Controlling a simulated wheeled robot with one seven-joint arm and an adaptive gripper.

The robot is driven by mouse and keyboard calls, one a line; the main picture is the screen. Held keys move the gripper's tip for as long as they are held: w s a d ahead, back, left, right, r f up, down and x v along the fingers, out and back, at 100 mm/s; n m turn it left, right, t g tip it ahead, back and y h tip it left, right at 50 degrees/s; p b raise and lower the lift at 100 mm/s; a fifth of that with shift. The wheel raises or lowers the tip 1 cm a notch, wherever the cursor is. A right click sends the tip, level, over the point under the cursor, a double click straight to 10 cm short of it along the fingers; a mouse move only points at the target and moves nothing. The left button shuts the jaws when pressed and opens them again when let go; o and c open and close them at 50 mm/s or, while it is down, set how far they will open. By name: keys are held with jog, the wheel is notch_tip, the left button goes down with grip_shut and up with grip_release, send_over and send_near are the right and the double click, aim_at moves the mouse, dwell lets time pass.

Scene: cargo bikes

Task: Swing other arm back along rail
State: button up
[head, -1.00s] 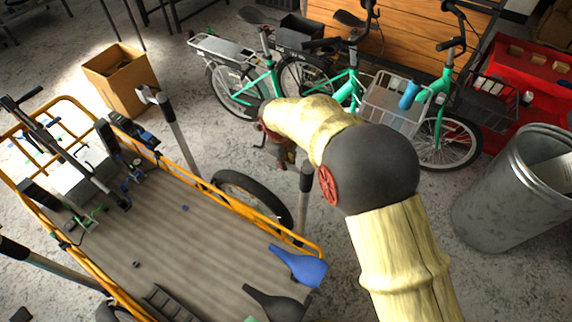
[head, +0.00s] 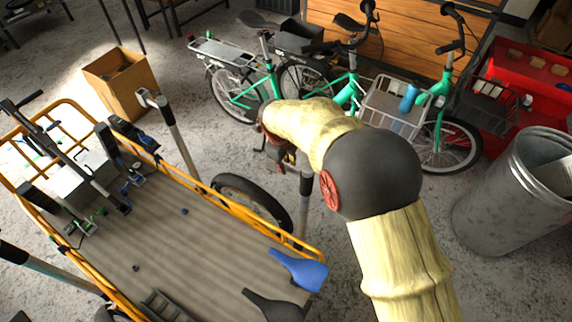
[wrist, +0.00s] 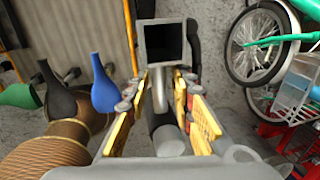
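A grey arm with a square black-faced end (wrist: 166,42) lies ahead of my gripper in the wrist view, beside the cargo bike's rail. My gripper (wrist: 160,82) has its yellow-padded fingers apart on either side of the arm's narrow grey bar, with a gap showing. In the head view, my gripper (head: 276,148) is mostly hidden behind my wrist, above a grey post (head: 305,195) by the yellow rail (head: 240,213). Another grey arm (head: 175,130) stands out from the rail farther back. A third one (head: 45,270) is at the left side.
Green bikes (head: 350,95), a cardboard box (head: 122,80) and a metal bin (head: 510,195) stand around. Bare floor lies between them.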

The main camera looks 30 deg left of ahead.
notch_tip(320, 180, up, 11)
jog(key=s, duration=0.2)
jog(key=shift+s+r, duration=0.1)
dwell(0.5)
